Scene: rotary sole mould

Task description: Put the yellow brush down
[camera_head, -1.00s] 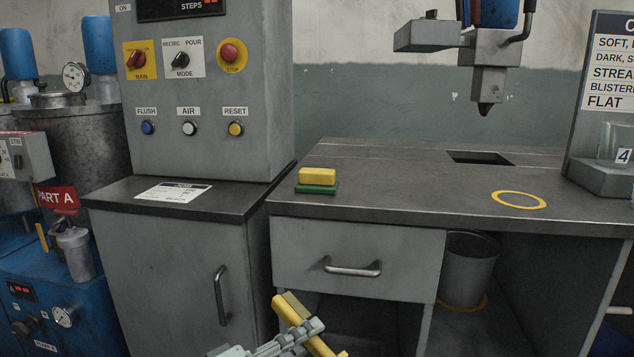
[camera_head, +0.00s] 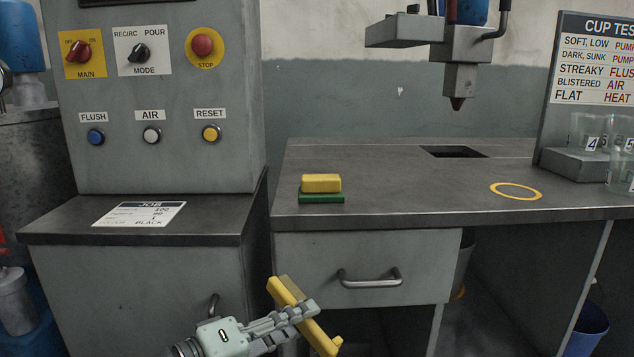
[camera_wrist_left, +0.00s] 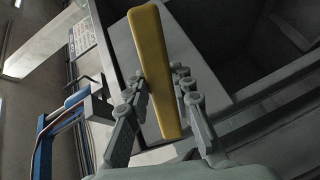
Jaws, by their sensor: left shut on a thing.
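The yellow brush (camera_head: 319,337) is held tilted in my left gripper (camera_head: 297,314), in front of the drawer bench and below the height of its top. In the left wrist view, the brush (camera_wrist_left: 151,60) stands between the two fingers of my left gripper (camera_wrist_left: 161,108), which are shut on it. A yellow block on a green base (camera_head: 321,190), like a sponge or pad, lies on the bench top (camera_head: 400,190) near its left end. My right gripper does not show.
The control cabinet (camera_head: 160,90) with knobs and buttons stands at the left. A nozzle (camera_head: 459,85) hangs over a dark opening (camera_head: 454,152). A yellow ring (camera_head: 515,191) marks the bench top. Clear cups (camera_head: 588,130) stand at the right. The middle of the bench top is clear.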

